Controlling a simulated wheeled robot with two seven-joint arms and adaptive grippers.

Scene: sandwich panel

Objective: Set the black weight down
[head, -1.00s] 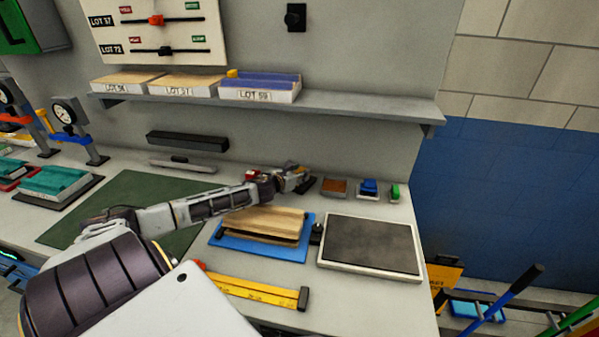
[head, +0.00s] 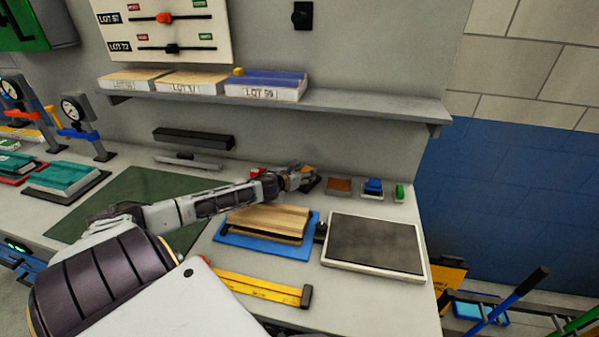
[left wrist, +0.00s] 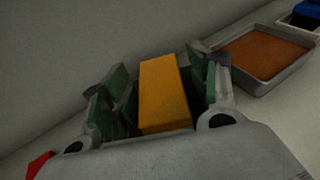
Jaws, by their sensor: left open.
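My left gripper (head: 302,178) is at the back of the bench near the wall. In the left wrist view its jaws (left wrist: 152,98) are open, with a finger on each side of an orange-yellow block (left wrist: 164,92). A gap shows on the left side of the block; I cannot tell whether the right finger touches it. No black weight shows between the jaws. A small black object (head: 321,229) stands between the blue tray (head: 232,239) and the dark-topped plate (head: 375,245); I cannot tell whether it is the black weight. My right gripper is not in view.
Small trays with brown (head: 339,186), blue (head: 373,187) and green (head: 399,192) contents stand right of the gripper. A wooden panel (head: 268,221) lies on the blue tray. A yellow ruler (head: 262,288) lies in front. A shelf (head: 330,105) runs above.

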